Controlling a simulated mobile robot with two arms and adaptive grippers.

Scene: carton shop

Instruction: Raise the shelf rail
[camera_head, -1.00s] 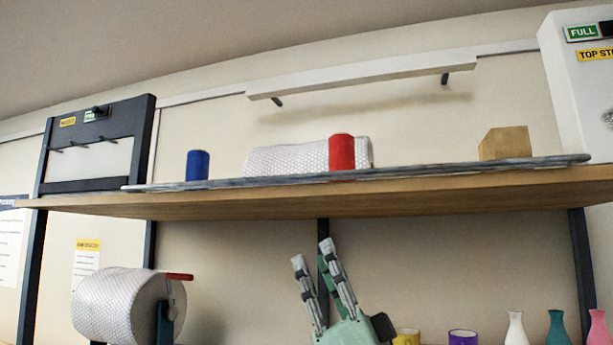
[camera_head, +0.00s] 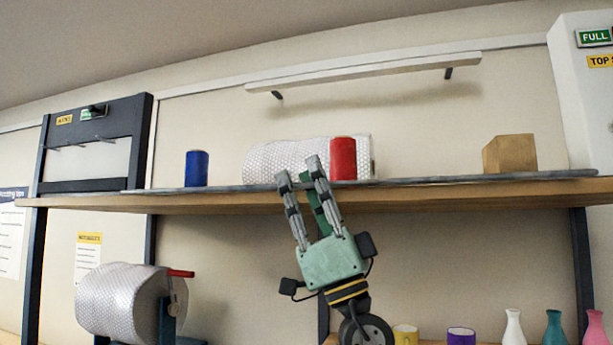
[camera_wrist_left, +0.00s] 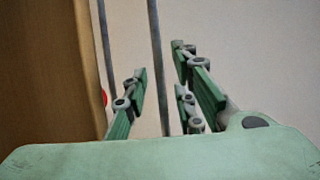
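The shelf rail (camera_head: 450,180) is a long thin grey bar running along the front edge of the wooden shelf (camera_head: 400,195). It lies low, close to the shelf board. My left gripper (camera_head: 299,172) reaches up from below in front of the shelf's edge, its fingertips at the rail's height. Its two fingers are apart. In the left wrist view the gripper (camera_wrist_left: 165,90) is open, and two thin dark bars run past or between its fingers. I cannot tell which bar is the rail, or whether a finger touches it. My right gripper is not in view.
On the shelf stand a blue cylinder (camera_head: 197,168), a bubble-wrap roll (camera_head: 285,160), a red cylinder (camera_head: 343,158) and a cardboard box (camera_head: 510,154). Below are a larger wrap roll (camera_head: 115,305) on a holder, cups and vases (camera_head: 554,328). A dark rack (camera_head: 95,145) stands at left.

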